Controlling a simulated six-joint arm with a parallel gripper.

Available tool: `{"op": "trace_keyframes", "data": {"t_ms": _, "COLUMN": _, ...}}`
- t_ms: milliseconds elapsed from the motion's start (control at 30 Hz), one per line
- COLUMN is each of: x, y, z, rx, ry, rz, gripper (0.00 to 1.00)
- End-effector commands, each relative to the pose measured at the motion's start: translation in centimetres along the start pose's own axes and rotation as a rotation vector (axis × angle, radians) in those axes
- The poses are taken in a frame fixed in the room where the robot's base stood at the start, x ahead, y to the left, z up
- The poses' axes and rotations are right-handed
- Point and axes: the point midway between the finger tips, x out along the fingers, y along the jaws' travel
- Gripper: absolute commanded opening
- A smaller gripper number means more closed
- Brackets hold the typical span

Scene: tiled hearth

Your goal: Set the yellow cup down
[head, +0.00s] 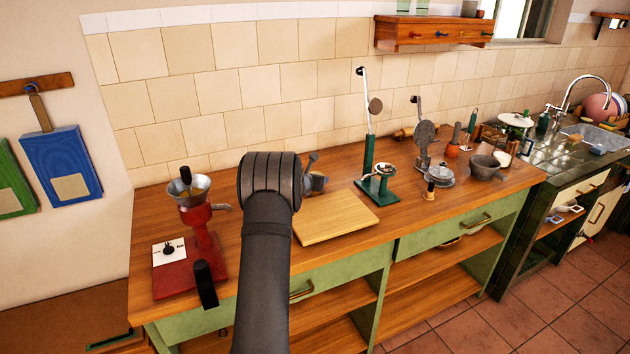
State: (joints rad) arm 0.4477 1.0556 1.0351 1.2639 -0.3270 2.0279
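I see no yellow cup in the head view. My dark grey arm rises from the bottom edge and ends in a thick ribbed joint over the left half of the wooden counter (440,214). My gripper does not show clearly; the arm itself covers the space behind that joint. A small dark and grey metal piece (314,182) shows just right of the joint, partly hidden, and I cannot tell what it is. A bare wooden board (336,218) lies on the counter right of my arm.
A red hand grinder (196,215) stands left of my arm. A green press with an upright lever (368,160) stands behind the board. A grey round-plated press (426,148) and a grey mortar (484,167) are further right. A sink (598,138) is at far right.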

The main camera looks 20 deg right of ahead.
Motion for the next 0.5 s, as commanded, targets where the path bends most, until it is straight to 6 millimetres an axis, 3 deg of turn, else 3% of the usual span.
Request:
{"op": "trace_keyframes", "data": {"t_ms": 433, "x": 0.32, "y": -0.01, "z": -0.75, "rx": -0.002, "ry": -0.001, "rz": 0.000, "gripper": 0.27}}
{"op": "trace_keyframes", "data": {"t_ms": 467, "x": 0.34, "y": -0.01, "z": -0.82, "rx": -0.002, "ry": 0.000, "rz": 0.000, "gripper": 0.59}}
{"op": "trace_keyframes", "data": {"t_ms": 500, "x": 0.32, "y": -0.01, "z": -0.78, "rx": -0.001, "ry": -0.001, "rz": 0.000, "gripper": 0.67}}
